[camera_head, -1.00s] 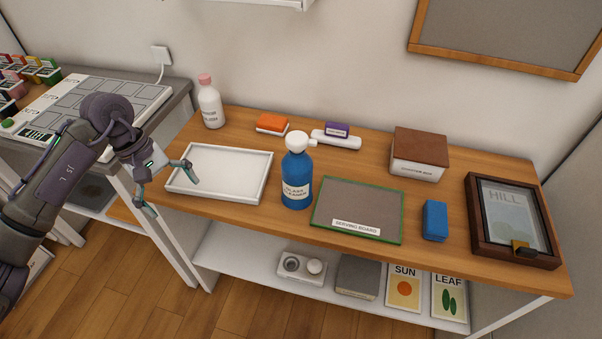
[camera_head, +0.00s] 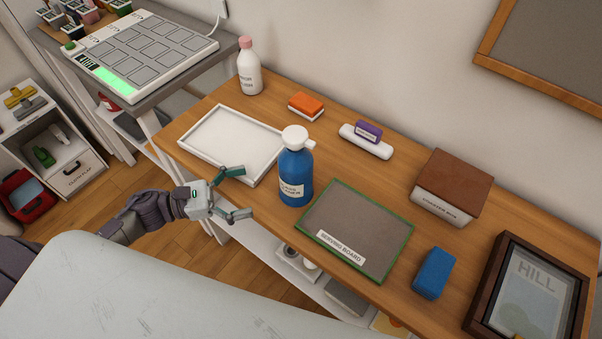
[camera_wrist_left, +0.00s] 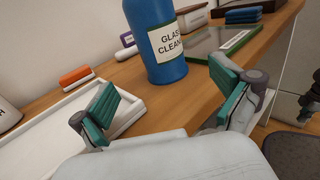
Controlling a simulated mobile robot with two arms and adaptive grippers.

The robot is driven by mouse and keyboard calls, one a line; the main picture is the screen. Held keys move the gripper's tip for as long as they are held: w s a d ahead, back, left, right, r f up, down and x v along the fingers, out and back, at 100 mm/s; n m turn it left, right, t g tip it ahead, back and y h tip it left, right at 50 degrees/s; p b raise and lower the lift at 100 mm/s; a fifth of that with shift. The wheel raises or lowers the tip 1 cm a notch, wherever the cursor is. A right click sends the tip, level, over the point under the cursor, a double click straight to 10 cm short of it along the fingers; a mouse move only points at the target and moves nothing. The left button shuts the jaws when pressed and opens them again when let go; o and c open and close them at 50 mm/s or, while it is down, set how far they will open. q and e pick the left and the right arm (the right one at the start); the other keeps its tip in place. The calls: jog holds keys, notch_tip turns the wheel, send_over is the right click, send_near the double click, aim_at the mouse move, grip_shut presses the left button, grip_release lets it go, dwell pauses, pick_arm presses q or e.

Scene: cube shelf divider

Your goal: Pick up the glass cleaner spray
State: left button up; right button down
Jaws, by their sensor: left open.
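The glass cleaner spray (camera_head: 296,172) is a blue bottle with a white spray top, standing upright on the wooden table. Its label reads "GLASS CLEANER" in the left wrist view (camera_wrist_left: 166,45), where its top is cut off. My left gripper (camera_head: 241,193) is open and empty, just left of the bottle near the table's front edge. In the left wrist view its two green-padded fingers (camera_wrist_left: 165,100) are spread, with the bottle beyond and between them. The bottle is apart from the fingers. My right gripper is not in view.
A white tray (camera_head: 191,145) lies left of the bottle. A green-edged serving board (camera_head: 355,225) lies to its right. Behind are a pink-capped bottle (camera_head: 249,70), an orange sponge (camera_head: 306,104) and a purple block (camera_head: 369,130). A blue block (camera_head: 433,272) and brown-lidded box (camera_head: 452,185) stand further right.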

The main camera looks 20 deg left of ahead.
aim_at(296, 179)
pick_arm(q)
jog(key=p+x, duration=0.1)
jog(key=x, duration=0.4)
jog(key=shift+r, duration=0.1)
jog(key=shift+w+d, duration=0.25)
jog(key=shift+d, duration=0.15)
jog(key=p+x, duration=0.1)
jog(key=x, duration=0.3)
jog(key=shift+w+d, duration=0.2)
jog(key=shift+d, duration=0.1)
jog(key=shift+w+d, duration=0.2)
jog(key=shift+d, duration=0.2)
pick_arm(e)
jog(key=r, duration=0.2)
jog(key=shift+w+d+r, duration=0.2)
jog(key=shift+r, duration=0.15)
pick_arm(q)
jog(key=c, duration=1.6)
jog(key=shift+c, duration=0.9)
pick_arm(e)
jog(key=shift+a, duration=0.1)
